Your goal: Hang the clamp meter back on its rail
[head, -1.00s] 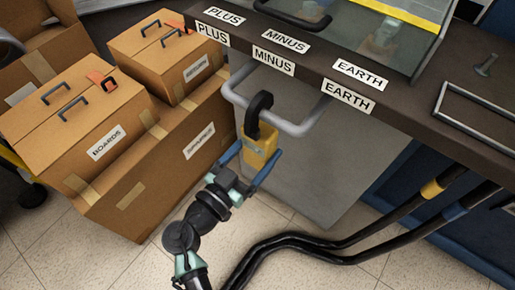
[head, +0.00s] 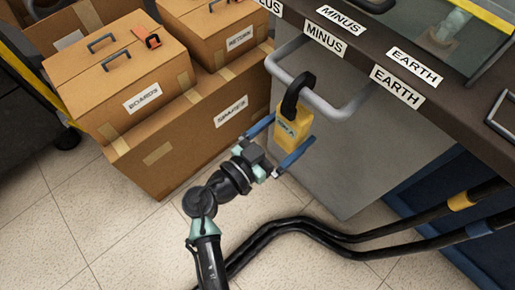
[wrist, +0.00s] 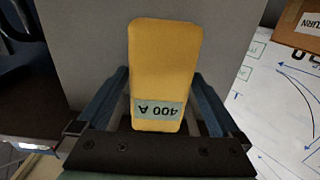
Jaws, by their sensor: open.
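The clamp meter has a yellow body (head: 290,132) and a black jaw (head: 294,95). It hangs upright with the jaw over the grey tubular rail (head: 340,113) on the front of the grey cabinet. My gripper (head: 291,128) is open at the meter's lower body, with one blue finger on each side. In the wrist view the meter's yellow body (wrist: 165,60), with an upside-down "400 A" label, stands between the fingers. Gaps show on both sides of it. The jaw and rail are hidden in the wrist view.
Cardboard boxes, labelled BOARDS (head: 120,85), RETURN (head: 215,35) and SPARES (head: 200,135), stand left of the rail. The dark counter edge (head: 365,65) with MINUS and EARTH labels is above. Thick black cables (head: 350,240) run along the floor at right.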

